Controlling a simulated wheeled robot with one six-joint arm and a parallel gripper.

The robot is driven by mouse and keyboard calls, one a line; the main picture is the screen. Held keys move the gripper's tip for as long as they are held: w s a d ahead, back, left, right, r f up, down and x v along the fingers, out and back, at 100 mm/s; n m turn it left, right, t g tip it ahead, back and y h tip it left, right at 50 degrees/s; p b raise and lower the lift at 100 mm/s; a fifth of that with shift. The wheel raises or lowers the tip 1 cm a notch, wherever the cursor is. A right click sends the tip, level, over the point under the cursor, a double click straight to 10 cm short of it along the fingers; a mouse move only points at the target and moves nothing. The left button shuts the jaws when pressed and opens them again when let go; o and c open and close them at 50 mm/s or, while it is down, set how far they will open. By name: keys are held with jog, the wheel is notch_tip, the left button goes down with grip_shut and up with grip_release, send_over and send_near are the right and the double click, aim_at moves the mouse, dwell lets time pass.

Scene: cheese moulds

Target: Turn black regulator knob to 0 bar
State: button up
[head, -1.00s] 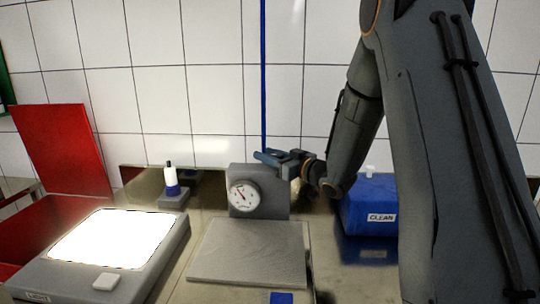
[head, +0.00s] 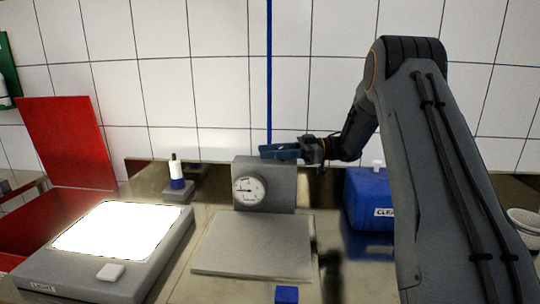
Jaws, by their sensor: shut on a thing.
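The grey regulator block (head: 274,178) stands on the bench with a round white gauge (head: 249,190) on its front. The gauge's dark needle points roughly left; its numbers are too small to read. My gripper (head: 281,151) comes from the right and lies across the top of the block, with its blue-grey fingers level. It is shut on the black regulator knob, which the fingers hide.
A flat grey plate (head: 254,257) lies in front of the block, with a small blue cube (head: 286,294) nearer. A lit light panel (head: 120,229) and red box (head: 42,225) are left. A dark-capped bottle (head: 177,172) stands behind left; a blue CLEAN container (head: 368,200) stands right.

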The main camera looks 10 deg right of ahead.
jog(key=shift+s+n+g+b, duration=0.25)
jog(key=shift+n+g+b, duration=0.5)
jog(key=shift+g, duration=0.6)
jog(key=shift+s+n+g+b, duration=0.25)
jog(key=shift+n+g+b, duration=0.15)
jog(key=shift+n+g, duration=0.75)
jog(key=o, duration=1)
jog(key=shift+o, duration=0.2)
jog(key=shift+r, duration=0.1)
notch_tip(320, 180, up, 3)
jog(key=shift+s+f+p, duration=0.1)
jog(key=shift+p, duration=0.4)
notch_tip(320, 180, up, 7)
jog(key=p, duration=0.9)
